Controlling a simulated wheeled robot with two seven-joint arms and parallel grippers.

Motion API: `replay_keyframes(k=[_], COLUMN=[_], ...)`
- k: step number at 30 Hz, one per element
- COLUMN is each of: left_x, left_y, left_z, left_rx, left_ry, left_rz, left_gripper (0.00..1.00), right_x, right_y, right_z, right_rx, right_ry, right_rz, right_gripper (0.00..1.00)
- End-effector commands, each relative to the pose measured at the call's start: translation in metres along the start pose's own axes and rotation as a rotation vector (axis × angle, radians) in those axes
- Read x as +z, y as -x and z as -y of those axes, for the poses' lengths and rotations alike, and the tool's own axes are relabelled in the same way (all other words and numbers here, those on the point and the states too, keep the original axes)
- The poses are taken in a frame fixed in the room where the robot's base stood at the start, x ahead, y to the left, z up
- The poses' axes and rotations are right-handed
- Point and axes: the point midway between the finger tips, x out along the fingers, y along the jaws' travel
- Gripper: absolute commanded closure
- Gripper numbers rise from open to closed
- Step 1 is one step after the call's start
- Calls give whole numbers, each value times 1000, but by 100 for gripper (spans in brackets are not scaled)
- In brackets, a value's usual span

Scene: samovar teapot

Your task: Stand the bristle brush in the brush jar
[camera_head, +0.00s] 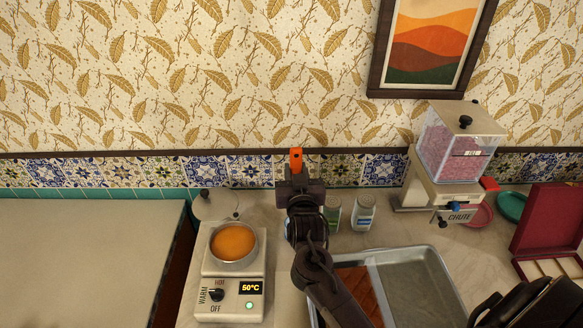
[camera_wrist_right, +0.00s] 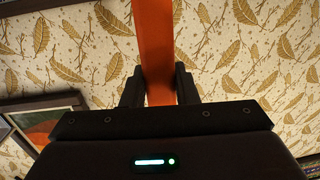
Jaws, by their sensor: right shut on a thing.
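My right gripper (camera_head: 297,173) is raised in front of the tiled wall strip, in the middle of the head view. It is shut on a flat orange piece (camera_head: 296,158), which looks like the handle of the bristle brush. In the right wrist view the orange piece (camera_wrist_right: 155,40) runs up between the two dark fingers (camera_wrist_right: 157,82). No bristles show in either view. I cannot make out the brush jar; my right arm hides part of the counter. My left gripper is not in view.
A warmer (camera_head: 231,290) with an orange-filled pot (camera_head: 233,243) stands left. Two small labelled jars (camera_head: 333,212) (camera_head: 363,213) stand right of my gripper. A metal tray (camera_head: 425,280) lies in front. A clear-sided dispenser (camera_head: 455,150) and an open red box (camera_head: 550,220) are right.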

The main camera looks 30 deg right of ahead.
Motion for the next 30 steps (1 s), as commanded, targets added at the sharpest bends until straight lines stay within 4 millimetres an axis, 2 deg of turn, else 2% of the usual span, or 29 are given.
replay_keyframes(k=[17,30], left_x=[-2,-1], left_y=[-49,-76], left_z=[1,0], left_rx=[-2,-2], left_ry=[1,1], left_rz=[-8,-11], left_gripper=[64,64], right_x=[53,95], right_y=[-3,-5], right_z=[0,0], right_rx=[-2,-2], right_ry=[0,0], right_rz=[0,0], right_gripper=[100,100])
